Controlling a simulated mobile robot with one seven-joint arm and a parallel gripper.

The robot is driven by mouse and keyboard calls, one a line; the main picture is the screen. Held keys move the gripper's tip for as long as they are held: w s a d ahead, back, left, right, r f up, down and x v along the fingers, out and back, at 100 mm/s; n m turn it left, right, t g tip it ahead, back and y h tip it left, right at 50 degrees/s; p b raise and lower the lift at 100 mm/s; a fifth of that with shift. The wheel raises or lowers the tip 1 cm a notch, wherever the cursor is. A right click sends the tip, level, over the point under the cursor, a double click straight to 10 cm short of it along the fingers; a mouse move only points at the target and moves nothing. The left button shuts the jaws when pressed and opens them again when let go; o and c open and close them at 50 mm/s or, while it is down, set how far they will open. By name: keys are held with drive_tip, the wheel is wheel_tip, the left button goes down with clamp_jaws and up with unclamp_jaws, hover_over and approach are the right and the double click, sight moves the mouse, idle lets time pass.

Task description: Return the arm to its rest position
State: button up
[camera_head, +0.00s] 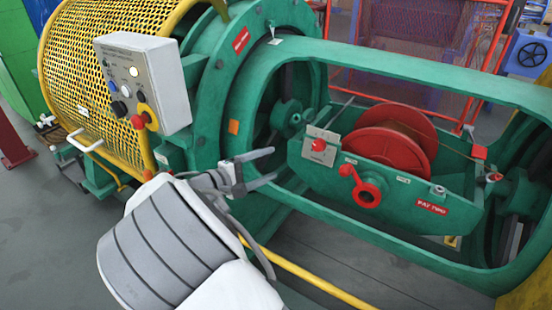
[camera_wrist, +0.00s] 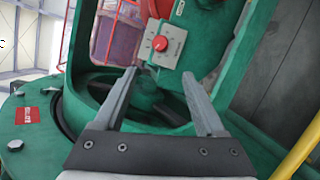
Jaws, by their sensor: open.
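My gripper (camera_head: 268,168) is open and empty. In the head view it reaches out from my white and grey arm, in front of the green strander frame (camera_head: 240,90). Its fingers point right, toward the cradle opening. In the wrist view my gripper (camera_wrist: 158,98) shows two grey fingers spread apart with nothing between them. Beyond the fingertips is a grey plate with a red knob (camera_wrist: 159,43), and it also shows in the head view (camera_head: 318,145). I cannot tell the exact gap between the fingers and the green frame.
A grey control box (camera_head: 145,80) stands by the yellow mesh guard (camera_head: 95,50). A red spool (camera_head: 385,145) sits in the green cradle, with a red handle (camera_head: 365,190) in front. A yellow rail (camera_head: 310,277) runs low in front. Grey floor (camera_head: 50,225) is clear at left.

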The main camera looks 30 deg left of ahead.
drive_tip(key=shift+s, duration=0.1)
idle(0.4)
drive_tip(key=w+d+r+m+g+h, duration=0.1)
drive_tip(key=d+r+m+g, duration=0.3)
drive_tip(key=d, duration=1)
drive_tip(key=w+d+r+m+g, duration=0.15)
drive_tip(key=d+m+g, duration=0.3)
drive_tip(key=d, duration=0.95)
drive_tip(key=s+d+r+m+y, duration=0.3)
drive_tip(key=s+d+m, duration=0.2)
drive_tip(key=s+d, duration=0.45)
drive_tip(key=s+d+r+m+y, duration=0.35)
drive_tip(key=s+d, duration=0.35)
drive_tip(key=s, duration=0.5)
wheel_tip(320, 180, up, 22)
drive_tip(key=p, duration=2.2)
drive_tip(key=shift+g, duration=0.45)
drive_tip(key=shift+w, duration=0.15)
drive_tip(key=c, duration=0.4)
drive_tip(key=shift+o, duration=0.2)
drive_tip(key=shift+a, duration=0.15)
